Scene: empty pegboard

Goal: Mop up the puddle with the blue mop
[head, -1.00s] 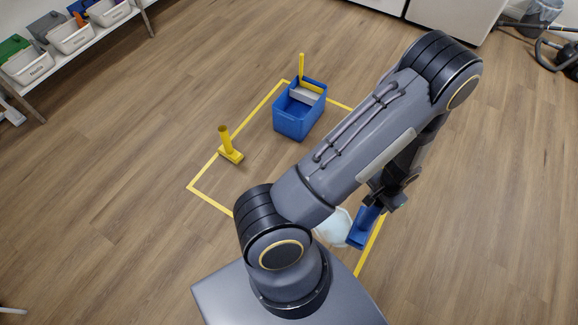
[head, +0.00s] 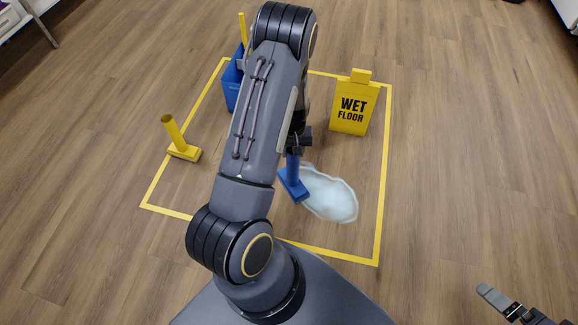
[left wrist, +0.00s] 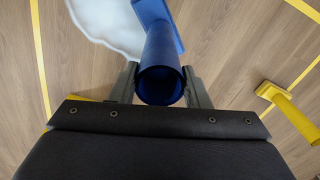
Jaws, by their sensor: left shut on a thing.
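The blue mop (head: 294,184) has a short round handle and a flat rectangular head. My left gripper (head: 299,140) is shut on its handle; the wrist view shows the handle (left wrist: 160,60) between the two fingers (left wrist: 160,88). The pale, whitish puddle (head: 333,200) lies on the floor. The mop head is low, at the puddle's left edge in the head view; I cannot tell whether it presses on the floor. The puddle also shows at the top left of the wrist view (left wrist: 108,22). My right gripper (head: 507,304) is partly seen at the bottom right.
Yellow tape (head: 377,180) frames the area. A yellow "wet floor" sign (head: 352,110) stands behind the puddle. A yellow mop-like tool (head: 180,145) stands at the left. The blue bucket (head: 232,85) is partly hidden by my arm. Floor to the right is clear.

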